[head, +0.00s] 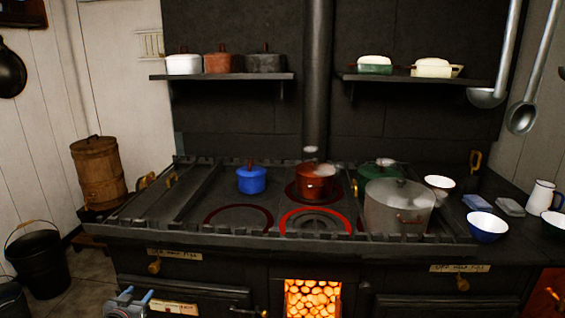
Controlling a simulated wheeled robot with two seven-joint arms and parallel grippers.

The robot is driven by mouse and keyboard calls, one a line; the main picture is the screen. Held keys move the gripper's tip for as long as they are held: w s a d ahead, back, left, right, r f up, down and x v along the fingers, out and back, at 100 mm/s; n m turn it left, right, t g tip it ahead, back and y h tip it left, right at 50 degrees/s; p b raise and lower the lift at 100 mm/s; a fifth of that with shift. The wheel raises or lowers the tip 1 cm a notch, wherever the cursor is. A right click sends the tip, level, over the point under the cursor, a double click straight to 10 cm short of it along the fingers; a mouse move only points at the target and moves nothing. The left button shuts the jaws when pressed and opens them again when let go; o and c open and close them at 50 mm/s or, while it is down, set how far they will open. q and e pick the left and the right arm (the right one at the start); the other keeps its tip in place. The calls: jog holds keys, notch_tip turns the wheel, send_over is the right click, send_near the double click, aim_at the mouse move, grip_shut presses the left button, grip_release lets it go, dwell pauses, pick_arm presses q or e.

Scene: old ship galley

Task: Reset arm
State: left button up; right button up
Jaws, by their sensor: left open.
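My left gripper (135,296) shows at the bottom left of the head view, in front of the stove's lower front. Its two blue-tipped fingers are apart, with nothing visible between them. My right gripper is not in view. The black stove (262,252) fills the middle, its top beyond and above my left gripper in the picture. On it stand a blue pot (251,181), a red pot (315,185), a green-lidded pot (381,169) and a large grey pot (398,207).
A firebox (312,300) glows at the bottom centre. White bowls (439,184), a blue bowl (487,227) and a white jug (542,197) stand at the right. A black bucket (38,258) and a wooden barrel (98,172) stand at the left. Ladles (523,118) hang at the upper right.

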pick_arm(q)
jog(key=s+d+f+g+p, duration=0.1)
jog(key=s+d+g, duration=0.3)
jog(key=s+d, duration=0.7)
jog(key=s+d+f+m+g+h+p, duration=0.1)
jog(key=s+d+f+g+p, duration=0.1)
jog(key=s+d, duration=0.9)
jog(key=s+d+f+g+h+p, duration=0.1)
jog(key=s+d+g, duration=0.6)
jog(key=s, duration=1.4)
jog(key=d+f+p, duration=0.1)
jog(key=d+p, duration=0.1)
jog(key=d, duration=0.3)
jog(key=shift+s, duration=0.25)
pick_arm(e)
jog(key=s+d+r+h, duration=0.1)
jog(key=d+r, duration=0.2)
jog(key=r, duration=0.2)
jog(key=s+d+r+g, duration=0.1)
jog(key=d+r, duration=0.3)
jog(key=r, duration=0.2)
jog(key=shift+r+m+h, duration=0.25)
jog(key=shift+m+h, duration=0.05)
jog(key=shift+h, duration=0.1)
